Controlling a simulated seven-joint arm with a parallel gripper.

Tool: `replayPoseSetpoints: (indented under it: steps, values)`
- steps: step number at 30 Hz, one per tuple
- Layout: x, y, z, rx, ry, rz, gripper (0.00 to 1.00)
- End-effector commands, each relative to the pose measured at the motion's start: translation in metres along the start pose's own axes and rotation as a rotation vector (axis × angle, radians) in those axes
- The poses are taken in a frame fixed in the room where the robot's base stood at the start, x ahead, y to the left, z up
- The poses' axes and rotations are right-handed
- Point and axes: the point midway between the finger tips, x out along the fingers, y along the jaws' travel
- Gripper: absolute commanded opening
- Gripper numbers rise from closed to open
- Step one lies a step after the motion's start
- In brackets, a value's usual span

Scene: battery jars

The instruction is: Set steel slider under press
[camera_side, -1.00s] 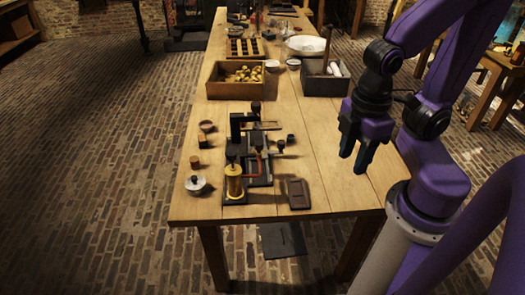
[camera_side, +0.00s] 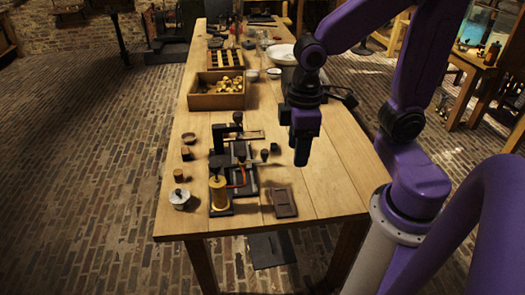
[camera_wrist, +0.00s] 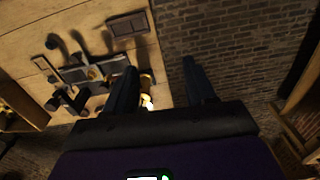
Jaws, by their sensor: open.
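The black press (camera_side: 237,129) stands on the near part of the wooden table, on a dark base. A flat, light-coloured strip (camera_side: 253,135) lies beside its column; I cannot tell whether this is the steel slider. A brass cylinder (camera_side: 219,194) stands at the near end of the apparatus, with a red bent piece (camera_side: 241,179) beside it. My gripper (camera_side: 301,155) is open and empty, pointing down to the right of the press and apart from it. In the wrist view, my two fingers (camera_wrist: 160,66) are spread, with the dark apparatus (camera_wrist: 90,72) to their left.
A dark flat plate (camera_side: 284,203) lies near the table's front edge. A lidded white pot (camera_side: 180,198) and small round pieces stand left of the apparatus. A wooden box (camera_side: 204,101) of brass-coloured pieces is behind. The right side of the tabletop is mostly clear.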

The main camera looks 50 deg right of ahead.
Motion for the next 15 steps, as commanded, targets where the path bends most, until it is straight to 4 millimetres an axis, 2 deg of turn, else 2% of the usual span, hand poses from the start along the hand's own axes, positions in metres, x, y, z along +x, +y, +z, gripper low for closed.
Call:
replayPoseSetpoints:
  steps: [3,7,12,15]
  values:
    - [0.004,0.034,-0.025,0.158,-0.007,0.003,0.55]
    - [0.009,0.075,-0.044,0.323,-0.01,0.006,0.55]
    - [0.018,0.136,-0.059,0.537,-0.014,0.009,0.55]
    - [0.025,0.173,-0.06,0.661,-0.016,0.01,0.55]
